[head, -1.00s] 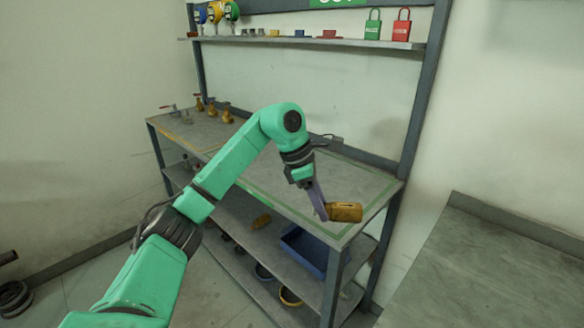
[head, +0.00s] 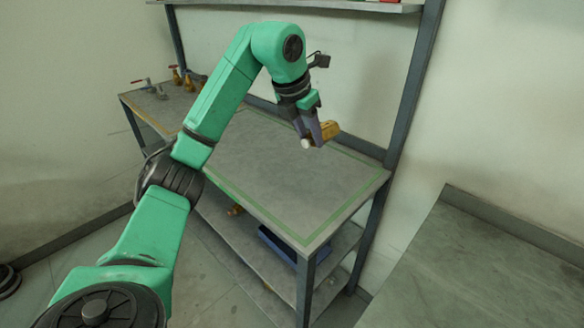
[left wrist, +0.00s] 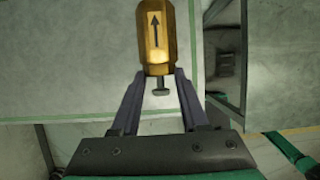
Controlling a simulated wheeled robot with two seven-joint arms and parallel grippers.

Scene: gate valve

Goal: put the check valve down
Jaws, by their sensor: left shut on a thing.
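The check valve (head: 329,131) is a brass-coloured body. In the left wrist view the check valve (left wrist: 156,38) shows a black arrow on its face and a small stem at its near end. My left gripper (head: 314,137) is shut on it and, in the head view, holds it above the bench top (head: 270,185), over the area outlined in green. The gripper (left wrist: 160,80) also shows in the left wrist view, its two fingers on either side of the valve's near end. My right gripper is not in view.
Several small brass valves (head: 176,77) stand at the bench's far left end. The green-outlined area looks clear. A blue bin (head: 282,248) sits on the lower shelf. A wall shelf (head: 300,4) runs above the bench. Another grey surface (head: 480,265) is at the right.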

